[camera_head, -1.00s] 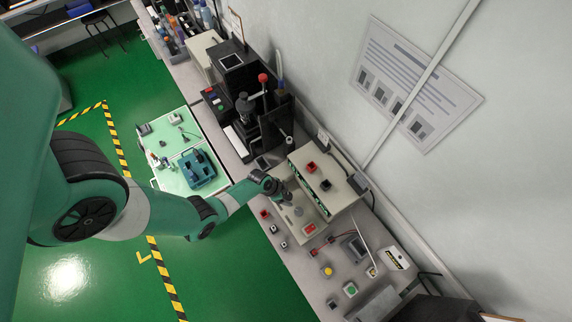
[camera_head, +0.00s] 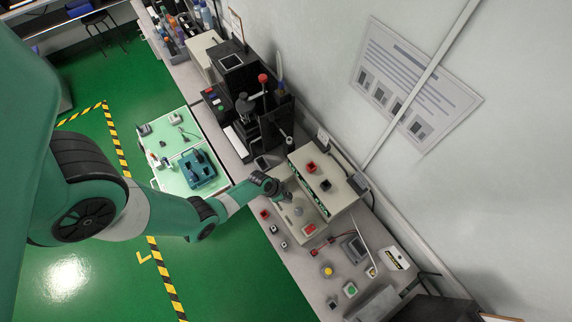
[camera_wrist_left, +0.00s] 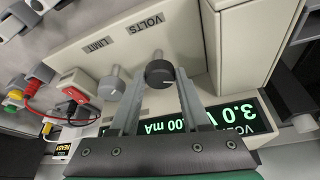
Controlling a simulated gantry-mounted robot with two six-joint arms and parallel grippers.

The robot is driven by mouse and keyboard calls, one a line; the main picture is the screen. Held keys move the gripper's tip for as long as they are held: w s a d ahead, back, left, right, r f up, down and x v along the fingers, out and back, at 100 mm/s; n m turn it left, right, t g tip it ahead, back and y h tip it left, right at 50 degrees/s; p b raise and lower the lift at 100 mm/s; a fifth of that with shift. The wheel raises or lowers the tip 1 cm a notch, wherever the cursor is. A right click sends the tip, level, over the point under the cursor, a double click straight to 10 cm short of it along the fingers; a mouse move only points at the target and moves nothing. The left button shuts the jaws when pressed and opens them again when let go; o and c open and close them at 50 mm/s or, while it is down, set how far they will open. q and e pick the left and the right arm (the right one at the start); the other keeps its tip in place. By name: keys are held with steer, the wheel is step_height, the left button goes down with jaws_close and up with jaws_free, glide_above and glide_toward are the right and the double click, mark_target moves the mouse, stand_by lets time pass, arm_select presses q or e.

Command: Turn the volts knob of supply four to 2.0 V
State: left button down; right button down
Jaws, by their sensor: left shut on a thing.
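The beige supply (camera_wrist_left: 110,65) fills the wrist view upside down, with VOLTS and LIMIT labels. Its dark volts knob (camera_wrist_left: 160,73) has a pale pointer line and sits between my left gripper's fingers (camera_wrist_left: 158,85), which are shut on it. The grey limit knob (camera_wrist_left: 113,84) is beside it, just left of the left finger. The green display (camera_wrist_left: 225,118) reads about 3.0 V, with a mA figure partly hidden by the fingers. In the head view my left gripper (camera_head: 284,197) is at the supply's panel (camera_head: 307,207); the knob is hidden there. My right gripper is not in view.
Red and yellow plugs with cables (camera_wrist_left: 45,92) are left of the knobs in the wrist view. A raised beige housing (camera_wrist_left: 245,40) is close on the right. In the head view, small testers (camera_head: 327,271) lie on the bench, and a pale green mat (camera_head: 165,178) holds tools.

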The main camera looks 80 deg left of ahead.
arm_select(q)
steer(key=n, duration=0.2)
steer(key=n+y, duration=0.1)
steer(key=shift+d+n+y+p, duration=0.2)
steer(key=shift+n+y+p, duration=0.1)
steer(key=shift+n+p, duration=0.1)
steer(key=shift+w+d+n+g+y, duration=0.1)
steer(key=shift+n+g+y, duration=0.4)
steer(key=shift+n, duration=1.2)
steer(key=shift+c, duration=1.9)
jaws_free()
